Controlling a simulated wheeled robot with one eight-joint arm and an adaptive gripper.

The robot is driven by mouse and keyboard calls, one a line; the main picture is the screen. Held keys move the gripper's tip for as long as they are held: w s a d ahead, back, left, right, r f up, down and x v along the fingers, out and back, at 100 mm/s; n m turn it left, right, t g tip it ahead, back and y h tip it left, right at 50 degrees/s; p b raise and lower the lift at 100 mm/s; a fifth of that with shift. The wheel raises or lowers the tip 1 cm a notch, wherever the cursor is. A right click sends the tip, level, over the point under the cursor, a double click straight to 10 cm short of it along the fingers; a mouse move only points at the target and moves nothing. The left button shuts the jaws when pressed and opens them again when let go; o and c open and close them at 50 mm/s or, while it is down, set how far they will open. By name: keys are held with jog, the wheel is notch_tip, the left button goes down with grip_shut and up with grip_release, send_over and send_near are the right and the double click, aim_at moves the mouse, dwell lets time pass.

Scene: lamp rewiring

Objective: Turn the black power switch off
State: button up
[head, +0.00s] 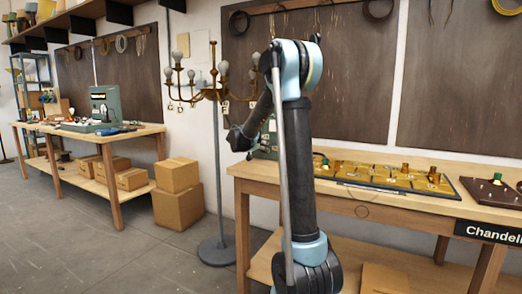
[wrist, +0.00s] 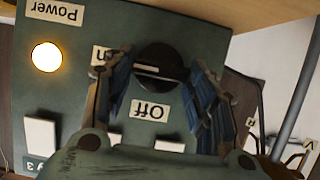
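The round black power switch (wrist: 160,62) sits on a dark green panel (wrist: 75,98), which appears upside down in the wrist view. A white mark on the knob points left, toward a partly hidden label ending in "n" (wrist: 101,53). The "Off" label (wrist: 150,110) is below the knob in the picture. My gripper (wrist: 160,82) is open, with one finger on each side of the knob. I cannot tell whether the left finger touches it; the right finger looks apart.
A round light (wrist: 47,57) beside the "Power" label (wrist: 55,11) glows. White blocks (wrist: 41,135) sit lower on the panel. A wooden bench (head: 330,187) carries a tray of brass parts (head: 385,176). A chandelier on a stand (head: 217,190) is left of my arm.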

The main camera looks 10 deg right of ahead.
dwell(0.3)
jog(key=n+h, duration=0.1)
jog(key=n, duration=0.1)
jog(key=shift+w+a+n+g+h, duration=0.2)
jog(key=shift+a+n+g+h, duration=0.05)
jog(key=shift+n+g+h, duration=0.15)
jog(key=n, duration=0.1)
jog(key=n+h, duration=0.1)
jog(key=n+g+h, duration=0.1)
jog(key=shift+w+a+f+n, duration=0.15)
jog(key=shift+a+f+n, duration=0.1)
jog(key=shift+n, duration=0.15)
jog(key=n+h, duration=0.2)
jog(key=n, duration=0.1)
jog(key=shift+a+f, duration=0.1)
jog(key=shift+f, duration=0.1)
jog(key=shift+f+n+t+h, duration=0.15)
jog(key=shift+n+h, duration=0.25)
jog(key=shift+n, duration=0.55)
jog(key=shift+f+n+t+h, duration=0.15)
jog(key=shift+n+h, duration=0.25)
jog(key=shift+n, duration=0.55)
jog(key=o, duration=1)
jog(key=shift+w+a, duration=0.1)
jog(key=shift+o, duration=0.2)
